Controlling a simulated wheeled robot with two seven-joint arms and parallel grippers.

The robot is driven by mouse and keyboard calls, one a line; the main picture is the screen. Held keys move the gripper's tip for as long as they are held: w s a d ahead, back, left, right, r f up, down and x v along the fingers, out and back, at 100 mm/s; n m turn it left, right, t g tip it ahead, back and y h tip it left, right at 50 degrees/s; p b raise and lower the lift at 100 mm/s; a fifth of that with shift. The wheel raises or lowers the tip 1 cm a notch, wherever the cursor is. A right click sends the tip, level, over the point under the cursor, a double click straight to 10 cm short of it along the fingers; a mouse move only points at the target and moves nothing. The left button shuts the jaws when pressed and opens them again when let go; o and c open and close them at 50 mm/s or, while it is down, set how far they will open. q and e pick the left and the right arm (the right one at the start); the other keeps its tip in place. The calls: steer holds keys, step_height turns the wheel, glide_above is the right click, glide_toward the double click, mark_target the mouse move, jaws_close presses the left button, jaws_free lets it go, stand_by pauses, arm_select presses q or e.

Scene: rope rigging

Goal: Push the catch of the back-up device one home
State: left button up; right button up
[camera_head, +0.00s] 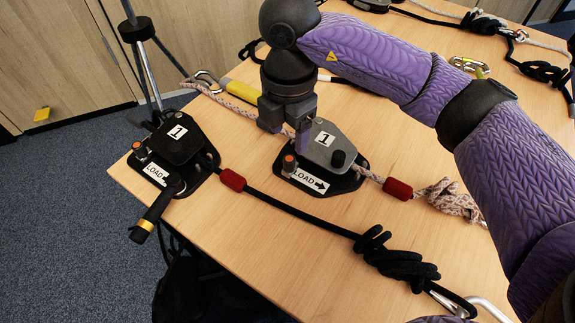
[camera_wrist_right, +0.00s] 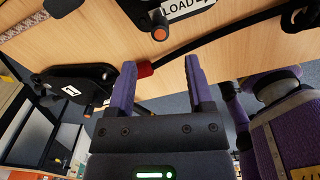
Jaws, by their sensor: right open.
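Two devices marked "1" lie on the table; neither is labelled back-up. The grey one (camera_head: 325,145) has a black base, a LOAD plate and an orange-tipped catch (camera_head: 289,162). Its catch also shows at the top of the right wrist view (camera_wrist_right: 159,34). The black one (camera_head: 178,142) has a black handle (camera_head: 150,218) and stands at the left table edge. My right gripper (camera_head: 303,138) points down at the left side of the grey device, close above it. In the wrist view its purple fingers (camera_wrist_right: 163,78) are apart with nothing gripped. I cannot tell whether it touches the device. My left gripper is not in view.
A black rope with a red sleeve (camera_head: 232,180) runs to a large knot (camera_head: 395,262). A pale patterned rope with a red sleeve (camera_head: 398,188) leaves the grey device. More ropes and a carabiner (camera_head: 470,66) lie at the back. Bare wood lies between the ropes.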

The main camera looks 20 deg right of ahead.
mark_target(289, 159)
step_height(289, 159, down, 8)
steer(key=b, duration=0.3)
steer(key=shift+f+b, duration=0.2)
steer(key=shift+b, duration=0.2)
steer(key=c, duration=0.7)
jaws_close()
